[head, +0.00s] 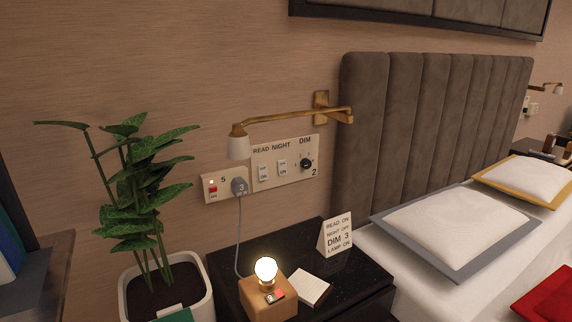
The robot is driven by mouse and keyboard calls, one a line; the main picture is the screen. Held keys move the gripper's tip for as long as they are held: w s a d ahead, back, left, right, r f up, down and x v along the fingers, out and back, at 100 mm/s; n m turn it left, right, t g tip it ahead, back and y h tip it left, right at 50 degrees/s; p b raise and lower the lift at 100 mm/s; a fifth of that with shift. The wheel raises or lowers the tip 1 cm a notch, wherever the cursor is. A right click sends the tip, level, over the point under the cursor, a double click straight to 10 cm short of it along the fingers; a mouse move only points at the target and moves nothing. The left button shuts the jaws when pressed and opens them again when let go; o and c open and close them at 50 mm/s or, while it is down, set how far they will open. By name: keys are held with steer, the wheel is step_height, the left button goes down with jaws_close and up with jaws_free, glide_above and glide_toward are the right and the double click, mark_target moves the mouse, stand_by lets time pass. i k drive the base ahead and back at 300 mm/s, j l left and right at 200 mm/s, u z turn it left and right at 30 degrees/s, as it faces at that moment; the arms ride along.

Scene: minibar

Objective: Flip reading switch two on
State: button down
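A cream wall panel (298,177) marked READ, NIGHT, DIM and 2 is on the wall left of the headboard. Its reading switch (263,172) is the white rocker under READ; its on or off position is too small to tell. The night switch (282,168) is a similar rocker to its right, and a black dim knob (306,164) is further right. A folded card (336,237) on the nightstand reads READ ON, NIGHT OFF, DIM 3, LAMP ON. My gripper is not in view.
A brass wall lamp (239,147) hangs just above the panel's left side. A socket plate (210,196) holds a red switch and a grey plug (240,186). The dark nightstand (350,283) bears a lit bulb lamp (267,292) and notepad (310,287). A potted plant (150,205) stands left.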

mark_target(262, 169)
steer(key=i+l, duration=0.1)
steer(key=l, duration=0.25)
steer(key=i+l+u, duration=0.1)
steer(key=l, duration=0.25)
steer(key=i+l+u, duration=0.1)
steer(key=l, duration=0.3)
steer(key=i+l, duration=0.15)
steer(key=l, duration=0.2)
steer(key=i+j, duration=0.3)
steer(key=i, duration=0.15)
